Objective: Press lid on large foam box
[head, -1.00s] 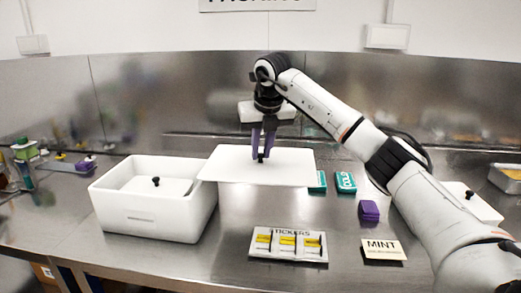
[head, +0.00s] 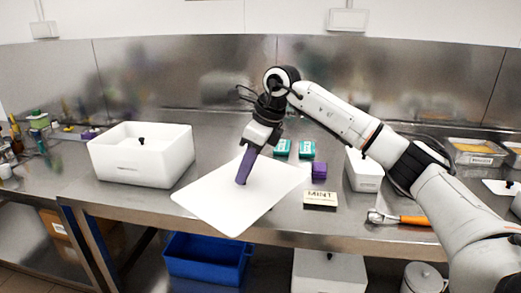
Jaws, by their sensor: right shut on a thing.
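The large white foam box (head: 138,164) stands on the steel counter at the left, with its top open. A black knob (head: 141,141) shows inside it, on something white. A flat white lid (head: 222,205) is to the right of the box and apart from it, held over the front of the counter. My right gripper (head: 242,181) has purple fingers and is shut at the middle of the lid; the fingers hide the grip point. The lid looks turned at an angle to the box. My left gripper is not in view.
Teal packs (head: 306,148), a purple block (head: 319,171) and a MINT card (head: 320,197) lie right of the lid. A blue crate (head: 207,259) is below the counter.

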